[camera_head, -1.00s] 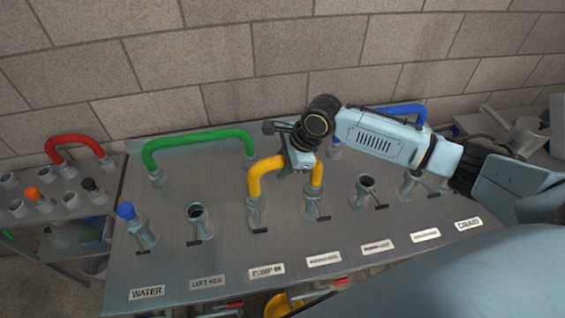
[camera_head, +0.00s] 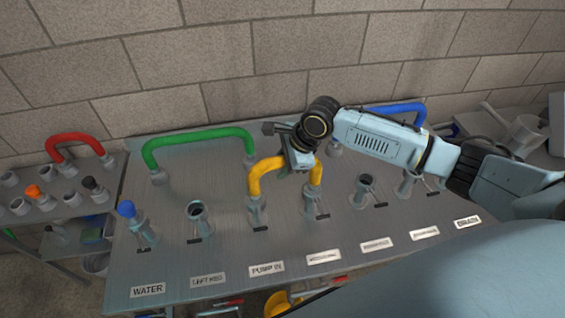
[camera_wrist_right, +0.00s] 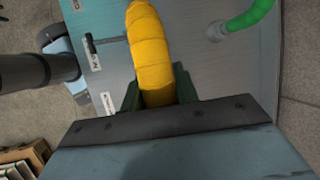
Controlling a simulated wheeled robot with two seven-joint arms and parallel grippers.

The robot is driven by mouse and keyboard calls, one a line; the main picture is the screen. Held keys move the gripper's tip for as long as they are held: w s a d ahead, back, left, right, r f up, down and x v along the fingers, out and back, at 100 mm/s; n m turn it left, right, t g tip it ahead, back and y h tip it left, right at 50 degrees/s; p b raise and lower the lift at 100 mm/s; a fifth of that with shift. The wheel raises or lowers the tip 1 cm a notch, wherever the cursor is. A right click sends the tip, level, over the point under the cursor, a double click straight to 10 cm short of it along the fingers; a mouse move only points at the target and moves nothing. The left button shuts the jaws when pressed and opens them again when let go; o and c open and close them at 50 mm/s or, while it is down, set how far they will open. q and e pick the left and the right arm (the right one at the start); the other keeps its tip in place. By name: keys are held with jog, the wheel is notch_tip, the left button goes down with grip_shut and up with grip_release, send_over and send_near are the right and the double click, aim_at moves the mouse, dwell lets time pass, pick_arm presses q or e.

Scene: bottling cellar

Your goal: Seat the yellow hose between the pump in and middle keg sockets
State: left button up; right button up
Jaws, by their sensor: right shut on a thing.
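The yellow hose (camera_head: 268,168) is a short arch on the metal panel. Its left end meets the socket (camera_head: 257,212) above the PUMP IN label (camera_head: 267,269). Its right end meets the socket (camera_head: 315,205) just to the right, whose label (camera_head: 324,258) is too blurred to read. Whether the ends are fully seated is too small to tell. My right gripper (camera_head: 301,160) is at the top of the arch, shut on the hose. The right wrist view shows the yellow hose (camera_wrist_right: 150,50) between its fingers. My left gripper is not in view.
A green hose (camera_head: 200,136) arches behind and left, and a blue hose (camera_head: 395,110) lies behind my right arm. A blue-capped socket (camera_head: 130,214) and an open socket (camera_head: 198,215) are on the left. A side shelf (camera_head: 70,190) holds a red hose (camera_head: 78,142).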

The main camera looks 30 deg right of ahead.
jog(key=o, duration=1)
jog(key=shift+o, duration=0.2)
jog(key=v, duration=1.3)
jog(key=shift+r, duration=0.2)
